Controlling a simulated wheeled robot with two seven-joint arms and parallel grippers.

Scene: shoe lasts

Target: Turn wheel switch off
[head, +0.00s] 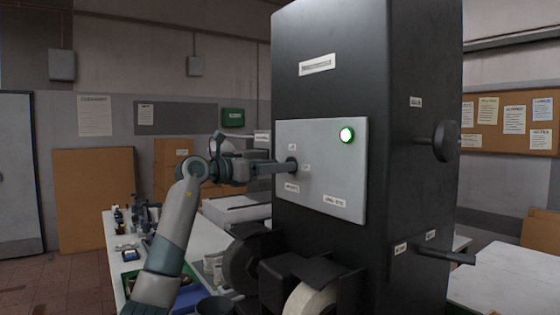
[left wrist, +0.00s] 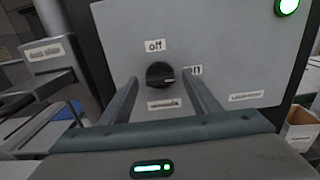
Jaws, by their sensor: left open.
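The wheel switch (left wrist: 160,75) is a round black knob on a light grey panel (left wrist: 225,40) of a tall dark machine. In the left wrist view its pale mark points right, toward the "on" label; the "off" label (left wrist: 155,45) is above it. In the head view the knob (head: 291,164) is partly hidden by my gripper. My left gripper (left wrist: 160,78) is open, with one finger on each side of the knob in the picture. I cannot tell whether the fingers touch it. My right gripper is not in view.
A black handwheel (head: 446,141) and a lever (head: 446,256) stick out of the machine's right side. A cluttered white workbench (head: 117,262) stands at the left.

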